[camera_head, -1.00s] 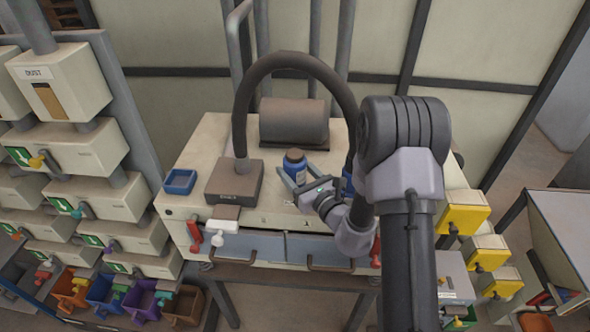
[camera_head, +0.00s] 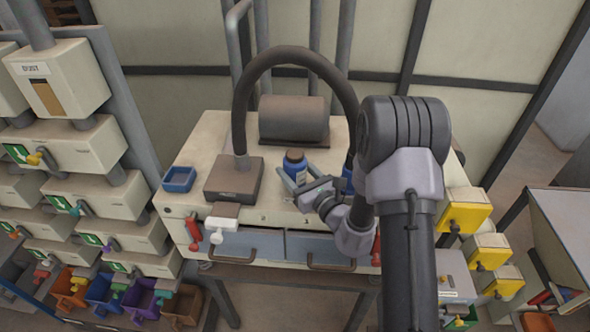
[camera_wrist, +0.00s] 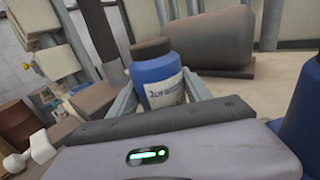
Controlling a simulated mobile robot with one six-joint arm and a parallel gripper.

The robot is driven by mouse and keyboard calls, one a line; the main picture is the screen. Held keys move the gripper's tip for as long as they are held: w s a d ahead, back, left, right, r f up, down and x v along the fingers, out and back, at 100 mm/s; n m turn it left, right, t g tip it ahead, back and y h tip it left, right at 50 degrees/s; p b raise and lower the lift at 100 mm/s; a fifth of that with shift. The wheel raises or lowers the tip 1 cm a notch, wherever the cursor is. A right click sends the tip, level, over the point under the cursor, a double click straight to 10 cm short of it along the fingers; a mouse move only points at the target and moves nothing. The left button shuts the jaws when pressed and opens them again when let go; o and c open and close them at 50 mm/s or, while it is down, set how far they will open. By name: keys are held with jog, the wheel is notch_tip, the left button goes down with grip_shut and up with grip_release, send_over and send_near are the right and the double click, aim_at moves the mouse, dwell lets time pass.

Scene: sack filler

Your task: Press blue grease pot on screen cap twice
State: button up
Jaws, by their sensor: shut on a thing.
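The blue grease pot (camera_head: 295,167) has a brown lid and a white label. In the wrist view the pot (camera_wrist: 159,80) stands upright between the two fingers of my gripper (camera_wrist: 160,92). In the head view my gripper (camera_head: 296,182) reaches in from the right over the cream machine top and is shut on the pot. I cannot tell whether the pot's base touches the top. I cannot tell which part is the screen cap.
A second blue container (camera_head: 347,178) is partly hidden behind my arm, and shows at the right in the wrist view (camera_wrist: 304,110). A brown cylinder (camera_head: 294,119) lies behind the pot. A blue tray (camera_head: 179,179) sits at the top's left end. The dark hose (camera_head: 290,56) arches overhead.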

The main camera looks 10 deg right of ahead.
aim_at(295, 153)
jog(key=shift+f, duration=0.35)
jog(key=shift+r, duration=0.1)
jog(key=shift+r+p, duration=0.4)
jog(key=shift+r, duration=0.4)
notch_tip(295, 153, up, 5)
jog(key=p, duration=0.4)
jog(key=shift+r, duration=0.15)
